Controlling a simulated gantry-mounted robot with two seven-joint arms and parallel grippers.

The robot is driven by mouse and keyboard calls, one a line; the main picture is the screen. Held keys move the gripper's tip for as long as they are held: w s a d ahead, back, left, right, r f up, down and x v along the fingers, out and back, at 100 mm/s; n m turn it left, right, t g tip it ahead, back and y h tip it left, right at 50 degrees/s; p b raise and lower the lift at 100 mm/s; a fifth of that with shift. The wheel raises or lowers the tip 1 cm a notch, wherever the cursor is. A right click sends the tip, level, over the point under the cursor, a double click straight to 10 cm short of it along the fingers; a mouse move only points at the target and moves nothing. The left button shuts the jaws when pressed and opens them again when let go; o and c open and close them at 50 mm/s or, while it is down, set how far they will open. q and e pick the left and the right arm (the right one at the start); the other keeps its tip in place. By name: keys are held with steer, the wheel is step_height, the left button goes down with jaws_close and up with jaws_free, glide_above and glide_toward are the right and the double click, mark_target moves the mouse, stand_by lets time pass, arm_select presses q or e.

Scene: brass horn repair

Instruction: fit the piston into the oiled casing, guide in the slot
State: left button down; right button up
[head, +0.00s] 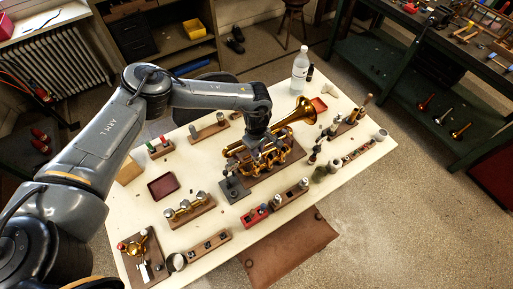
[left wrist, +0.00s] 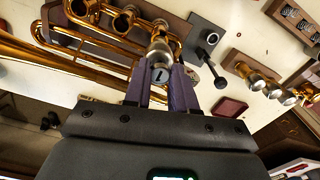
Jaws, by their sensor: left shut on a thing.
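The brass horn (head: 297,113) lies on a brown stand in the middle of the table, with its bell toward the back right. It also shows in the left wrist view (left wrist: 100,45), with round casing tops (left wrist: 126,20) at its upper edge. My left gripper (head: 257,143) is over the horn's valves. In the left wrist view its purple fingers (left wrist: 160,78) are shut on the silver piston (left wrist: 160,50). The piston's far end lines up with the valve row; whether it is inside a casing is hidden. The guide and slot are too small to tell. My right gripper is out of view.
A clear bottle (head: 299,70) stands at the back edge. A dark red tray (head: 163,186) and a wooden rack with valve parts (head: 190,208) are to the left.

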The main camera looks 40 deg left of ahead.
arm_select(q)
steer(key=shift+f+b, duration=2.25)
steer(key=shift+f, duration=0.6)
steer(key=c, duration=0.8)
jaws_free()
steer(key=shift+c, duration=0.2)
step_height(320, 180, up, 11)
steer(key=shift+f+b, duration=0.1)
steer(key=shift+b, duration=0.2)
